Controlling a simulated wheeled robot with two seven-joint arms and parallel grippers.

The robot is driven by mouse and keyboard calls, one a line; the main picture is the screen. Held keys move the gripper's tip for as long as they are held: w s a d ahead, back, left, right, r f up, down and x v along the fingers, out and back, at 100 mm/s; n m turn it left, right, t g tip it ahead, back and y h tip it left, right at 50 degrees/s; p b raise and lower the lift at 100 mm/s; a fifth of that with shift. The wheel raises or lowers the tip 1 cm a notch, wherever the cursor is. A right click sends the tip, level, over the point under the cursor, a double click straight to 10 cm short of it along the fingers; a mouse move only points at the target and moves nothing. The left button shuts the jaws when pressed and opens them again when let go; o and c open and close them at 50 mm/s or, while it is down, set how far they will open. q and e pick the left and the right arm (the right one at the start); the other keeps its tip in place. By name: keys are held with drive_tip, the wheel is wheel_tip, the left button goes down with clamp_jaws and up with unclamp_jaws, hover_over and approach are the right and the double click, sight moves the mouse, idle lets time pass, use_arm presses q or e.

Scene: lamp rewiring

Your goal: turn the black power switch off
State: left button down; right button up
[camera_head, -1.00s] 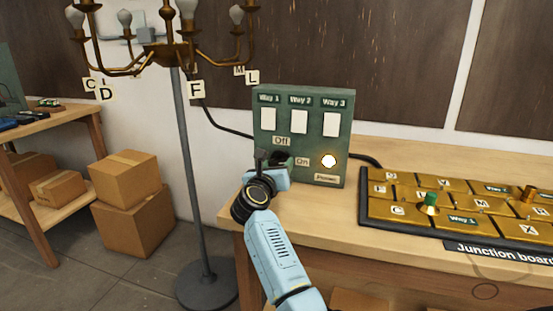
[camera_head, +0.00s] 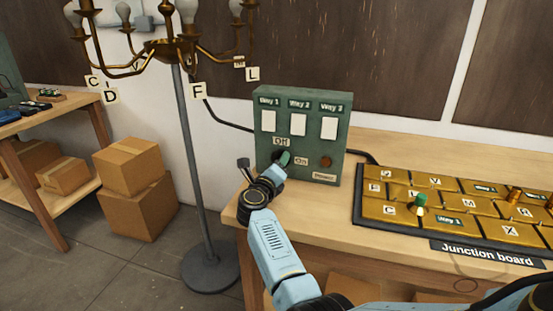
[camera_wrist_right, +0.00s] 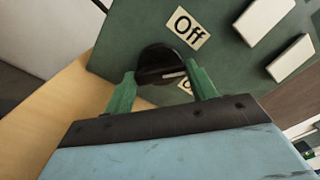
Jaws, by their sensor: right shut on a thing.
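The black power switch (camera_head: 277,155) is a round knob low on the front of a green box (camera_head: 303,97), between an Off label (camera_head: 281,141) and an On label (camera_head: 301,160). The round light (camera_head: 326,162) beside it is dark. In the right wrist view the black knob (camera_wrist_right: 158,62) sits between the green fingers of my right gripper (camera_wrist_right: 163,86), which is shut on it. The Off label (camera_wrist_right: 187,27) is clear there; the On label is partly hidden by the knob and a finger. My right gripper (camera_head: 284,159) also shows at the knob in the head view. My left gripper is out of view.
The box stands on a wooden bench (camera_head: 385,153). The gold junction board (camera_head: 459,215) lies to its right. A brass chandelier (camera_head: 165,50) with hanging letter tags is on a stand (camera_head: 197,180) to the left. Cardboard boxes (camera_head: 129,166) are on the left.

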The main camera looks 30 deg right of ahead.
drive_tip(key=n+p, duration=0.3)
drive_tip(key=shift+a+n, duration=0.1)
drive_tip(key=shift+n, duration=0.3)
drive_tip(key=shift+n+p, duration=0.75)
drive_tip(key=shift+n, duration=0.45)
drive_tip(key=shift+n+p, duration=0.4)
drive_tip(key=shift+n, duration=0.3)
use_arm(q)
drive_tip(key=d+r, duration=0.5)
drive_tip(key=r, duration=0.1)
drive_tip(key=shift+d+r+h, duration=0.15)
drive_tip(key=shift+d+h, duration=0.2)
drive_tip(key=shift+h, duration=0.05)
use_arm(e)
drive_tip(key=shift+f, duration=0.1)
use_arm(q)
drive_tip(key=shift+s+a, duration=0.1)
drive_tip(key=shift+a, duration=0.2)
use_arm(e)
drive_tip(key=shift+n, duration=0.4)
drive_tip(key=o, duration=1)
